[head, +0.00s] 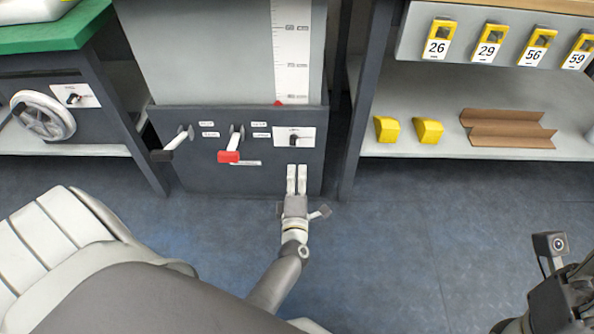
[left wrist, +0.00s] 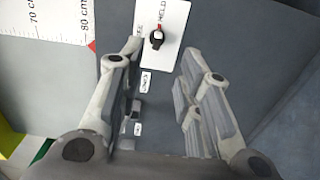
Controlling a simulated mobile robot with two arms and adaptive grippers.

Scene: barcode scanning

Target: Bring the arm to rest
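My left gripper (head: 297,168) points away from me, in front of the dark lower panel (head: 260,180) of a grey cabinet. In the left wrist view its two fingers (left wrist: 163,50) stand apart with nothing between them, so it is open and empty. Beyond the fingertips is a white plate with a small black knob (left wrist: 157,38), which also shows in the head view (head: 294,139); I see no contact with it. My right arm's wrist (head: 565,295) shows at the lower right edge of the head view. Its fingers cannot be made out.
A black-ended lever (head: 163,155) and a red-ended lever (head: 229,157) stick out of the panel. A handwheel (head: 43,116) is at left. A shelf (head: 385,150) at right holds yellow blocks and a brown angled piece (head: 515,127). The blue floor (head: 390,240) is clear.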

